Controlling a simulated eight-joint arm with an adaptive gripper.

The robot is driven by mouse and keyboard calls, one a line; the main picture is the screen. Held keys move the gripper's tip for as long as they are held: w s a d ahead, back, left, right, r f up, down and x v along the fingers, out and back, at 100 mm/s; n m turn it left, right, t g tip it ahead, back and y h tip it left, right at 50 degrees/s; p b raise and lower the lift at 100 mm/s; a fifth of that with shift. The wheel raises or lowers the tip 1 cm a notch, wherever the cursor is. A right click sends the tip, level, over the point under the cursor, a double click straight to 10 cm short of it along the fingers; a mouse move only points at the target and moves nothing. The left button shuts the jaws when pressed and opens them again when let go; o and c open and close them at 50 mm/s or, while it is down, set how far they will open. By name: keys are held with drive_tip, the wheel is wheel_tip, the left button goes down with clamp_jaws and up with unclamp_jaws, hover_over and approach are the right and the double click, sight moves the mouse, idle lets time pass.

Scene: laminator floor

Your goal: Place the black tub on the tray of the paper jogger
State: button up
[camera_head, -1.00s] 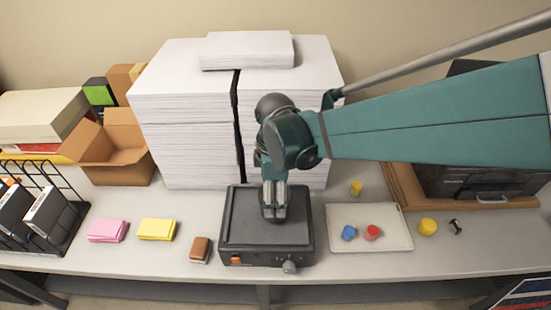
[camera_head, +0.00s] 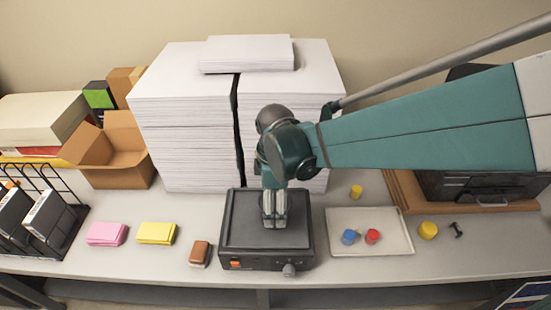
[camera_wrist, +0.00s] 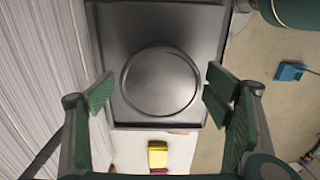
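The black tub (camera_wrist: 161,82) is a round dark container, seen from above in the wrist view. It is over the flat tray of the paper jogger and looks upright, apparently resting on it. The black paper jogger (camera_head: 235,263) stands at the table's middle front, with its raised tray rim visible in the wrist view (camera_wrist: 219,22). My gripper (camera_wrist: 160,92) is around the tub with its green pads on either side, and narrow gaps show between pads and tub. In the head view my gripper (camera_head: 275,222) points down over the tray and mostly hides the tub.
Tall paper stacks (camera_head: 185,130) stand close behind the jogger. A white tray (camera_head: 390,240) with a blue and a red item lies to its right. A brown item (camera_head: 200,252) and yellow pads (camera_head: 156,232) lie to its left.

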drive_tip(key=shift+r, duration=0.2)
wheel_tip(320, 180, up, 12)
idle(0.9)
idle(0.8)
drive_tip(key=s+d+r+m+t, duration=0.1)
drive_tip(key=s+d+m+t, duration=0.2)
drive_tip(key=d+m, duration=0.6)
drive_tip(key=s+d+m+t, duration=0.4)
drive_tip(key=d+m, duration=0.5)
drive_tip(key=d, duration=0.4)
drive_tip(key=shift+s+d+r, duration=0.2)
drive_tip(key=shift+s+r, duration=0.1)
drive_tip(key=shift+r, duration=0.05)
drive_tip(key=shift+o, duration=0.2)
